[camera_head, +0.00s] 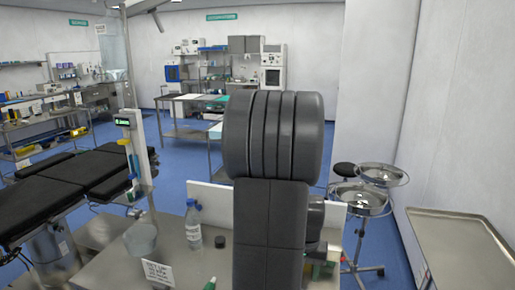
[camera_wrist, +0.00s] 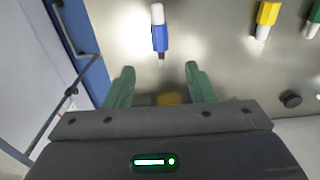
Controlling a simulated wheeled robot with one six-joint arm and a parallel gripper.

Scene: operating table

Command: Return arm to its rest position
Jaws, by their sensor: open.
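My gripper (camera_wrist: 158,80) shows in the wrist view with its two green fingers spread apart and nothing between them. A blue marker-like item with a white end (camera_wrist: 160,32) lies beyond the fingertips on the metal surface (camera_wrist: 210,45), apart from them. In the head view my dark arm stands upright in the middle and hides part of the table behind it; my gripper cannot be made out there.
The steel table (camera_head: 100,270) holds a clear bottle (camera_head: 193,225), a beaker (camera_head: 140,240), a black cap (camera_head: 220,241) and a printed sign (camera_head: 159,274). A black operating table (camera_head: 70,185) stands left. Steel basins (camera_head: 360,198) and a tray (camera_head: 465,245) stand right.

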